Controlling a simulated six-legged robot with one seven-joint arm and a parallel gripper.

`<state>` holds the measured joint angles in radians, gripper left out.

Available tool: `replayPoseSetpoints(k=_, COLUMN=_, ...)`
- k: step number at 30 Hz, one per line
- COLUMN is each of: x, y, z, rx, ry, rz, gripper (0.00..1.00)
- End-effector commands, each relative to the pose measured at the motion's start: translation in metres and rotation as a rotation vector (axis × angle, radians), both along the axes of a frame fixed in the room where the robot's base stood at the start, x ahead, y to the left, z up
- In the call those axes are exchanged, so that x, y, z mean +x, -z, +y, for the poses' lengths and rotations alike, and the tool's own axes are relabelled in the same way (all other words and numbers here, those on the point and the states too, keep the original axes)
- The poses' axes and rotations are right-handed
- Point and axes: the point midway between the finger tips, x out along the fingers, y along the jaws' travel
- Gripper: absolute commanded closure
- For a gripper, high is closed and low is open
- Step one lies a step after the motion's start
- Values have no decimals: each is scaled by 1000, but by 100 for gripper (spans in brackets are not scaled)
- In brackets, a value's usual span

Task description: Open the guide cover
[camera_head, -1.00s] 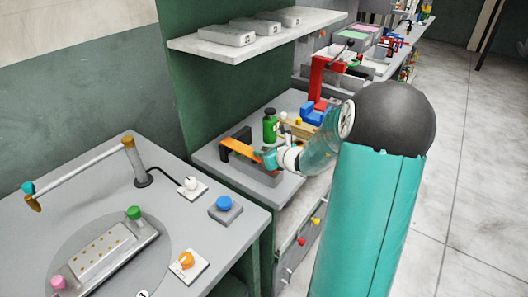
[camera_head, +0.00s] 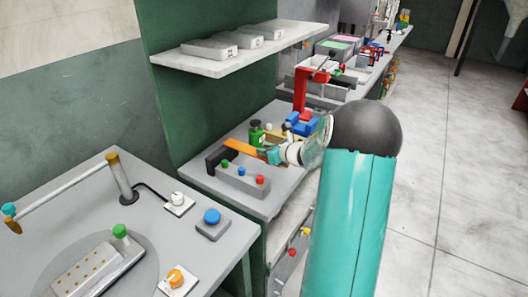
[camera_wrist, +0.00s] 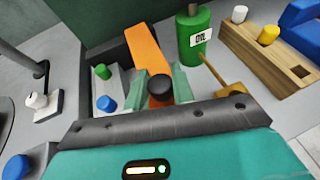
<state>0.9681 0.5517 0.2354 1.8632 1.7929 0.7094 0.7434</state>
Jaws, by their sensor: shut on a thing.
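The guide cover (camera_head: 242,147) is a long orange strip joined at its left end to a black block (camera_head: 214,158). In the wrist view the cover (camera_wrist: 145,50) runs from the black block toward me, and a dark round knob (camera_wrist: 161,86) stands at its near end. My gripper (camera_wrist: 161,92) has its two teal fingers on either side of this knob, shut on it. In the head view my gripper (camera_head: 272,155) is at the cover's right end. The cover lies beside a grey base (camera_head: 243,184) with green, blue and red buttons uncovered on top.
A green bottle (camera_wrist: 193,40) stands close beyond the cover. A wooden block (camera_wrist: 262,58) with coloured pegs is to its right. A white shelf (camera_head: 235,52) hangs above the bench. A station with a blue button (camera_head: 212,217) stands at the left front.

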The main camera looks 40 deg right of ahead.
Motion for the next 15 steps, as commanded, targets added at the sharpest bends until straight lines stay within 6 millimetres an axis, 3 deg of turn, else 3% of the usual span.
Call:
replayPoseSetpoints(k=1, x=1, y=-1, z=1, rx=-1, ry=-3, rz=-2, gripper=100)
replayPoseSetpoints(k=2, x=1, y=-1, z=1, rx=-2, ry=-3, rz=-2, gripper=70)
replayPoseSetpoints(k=4, x=1, y=-1, z=1, rx=-1, ry=-3, rz=-2, gripper=56)
replayPoseSetpoints(k=15, x=-3, y=-2, z=0, rx=-1, ry=0, rz=0, gripper=54)
